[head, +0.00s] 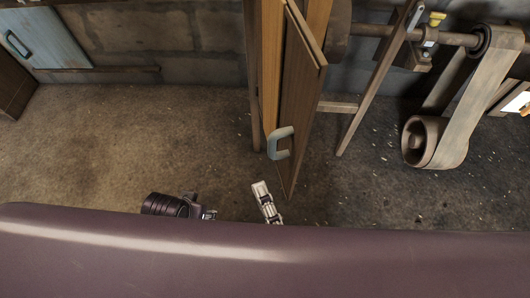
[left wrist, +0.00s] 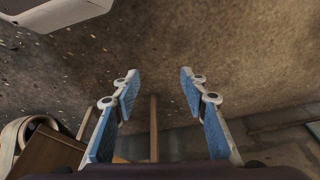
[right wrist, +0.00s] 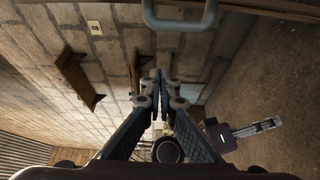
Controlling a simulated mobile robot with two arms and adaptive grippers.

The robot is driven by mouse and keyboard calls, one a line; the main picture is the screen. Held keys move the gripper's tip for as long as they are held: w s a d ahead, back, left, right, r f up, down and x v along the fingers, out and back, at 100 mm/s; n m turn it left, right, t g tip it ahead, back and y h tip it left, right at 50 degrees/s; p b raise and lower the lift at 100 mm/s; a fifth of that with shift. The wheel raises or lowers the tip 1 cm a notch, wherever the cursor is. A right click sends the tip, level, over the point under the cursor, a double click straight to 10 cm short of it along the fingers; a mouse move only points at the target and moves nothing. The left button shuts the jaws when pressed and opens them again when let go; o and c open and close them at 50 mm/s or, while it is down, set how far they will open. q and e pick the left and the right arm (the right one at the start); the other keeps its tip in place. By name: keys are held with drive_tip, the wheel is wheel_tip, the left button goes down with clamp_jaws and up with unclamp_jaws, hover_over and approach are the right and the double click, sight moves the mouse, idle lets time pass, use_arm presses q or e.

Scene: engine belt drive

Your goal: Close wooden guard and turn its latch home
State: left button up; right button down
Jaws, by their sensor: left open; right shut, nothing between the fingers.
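The wooden guard (head: 300,110) stands swung open and nearly edge-on in the middle of the head view. A grey handle (head: 280,142) is on its lower part; this handle also shows close up at the top of the right wrist view (right wrist: 190,22). My right gripper (head: 266,203) is shut and empty, below the handle and apart from it in the head view. My left gripper (left wrist: 157,85) is open with nothing between its blue-padded fingers; it also shows at the right of the right wrist view (right wrist: 262,127). I cannot make out the guard's latch with certainty.
A tan belt (head: 475,95) runs around a lower pulley (head: 424,140) and an upper pulley (head: 495,42) on a shaft, right of the guard. A slanted wooden bar (head: 375,85) stands between them. Bare floor (head: 150,130) lies to the left, before a block wall.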

use_arm(q)
wheel_tip(320, 180, up, 6)
drive_tip(key=b, duration=0.2)
drive_tip(key=shift+f+p, duration=0.85)
drive_tip(key=shift+f, duration=1.35)
use_arm(e)
drive_tip(key=w, duration=0.9)
drive_tip(key=shift+w, duration=0.15)
drive_tip(key=shift+a, duration=0.1)
